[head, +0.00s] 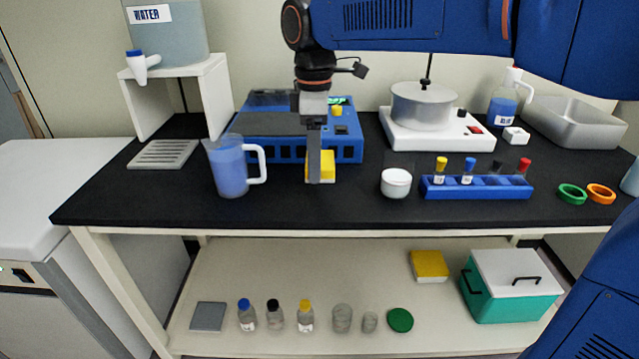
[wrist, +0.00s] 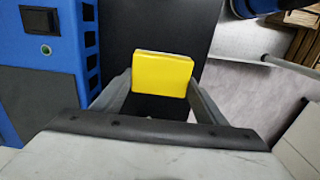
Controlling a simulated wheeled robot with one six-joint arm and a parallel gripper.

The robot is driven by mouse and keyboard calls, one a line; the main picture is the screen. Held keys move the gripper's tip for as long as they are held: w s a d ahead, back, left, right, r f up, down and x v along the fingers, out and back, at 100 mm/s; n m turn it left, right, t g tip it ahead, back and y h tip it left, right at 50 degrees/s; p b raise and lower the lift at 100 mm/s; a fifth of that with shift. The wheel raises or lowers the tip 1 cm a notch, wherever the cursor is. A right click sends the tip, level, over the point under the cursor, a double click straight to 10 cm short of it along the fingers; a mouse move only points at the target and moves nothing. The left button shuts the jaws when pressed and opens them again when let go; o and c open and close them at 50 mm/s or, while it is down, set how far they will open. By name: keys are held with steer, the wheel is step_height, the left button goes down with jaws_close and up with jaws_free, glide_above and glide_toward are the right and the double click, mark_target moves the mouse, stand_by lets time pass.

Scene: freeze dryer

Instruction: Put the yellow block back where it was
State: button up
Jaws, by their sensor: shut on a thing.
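The yellow block (head: 326,166) is in my gripper (head: 314,176), above the black bench top in front of the blue machine. In the wrist view the yellow block (wrist: 162,74) sits between the two fingers of my gripper (wrist: 160,95), which are shut on it. In the head view a finger hides part of the block. I cannot tell whether its underside touches the bench. A second yellow block (head: 429,265) with a pale base lies on the lower shelf, left of the teal box.
The blue machine (head: 290,150) stands just behind my gripper. A jug of blue liquid (head: 228,170) is to its left, a white jar (head: 396,183) to its right. A blue rack (head: 478,188) holds several vials. The bench's front edge is close. Several bottles stand on the lower shelf (head: 300,265).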

mark_target(315, 193)
steer(key=shift+f, duration=2.8)
steer(key=shift+f, duration=0.1)
steer(key=o, duration=1.1)
step_height(315, 193, up, 12)
steer(key=shift+r, duration=0.1)
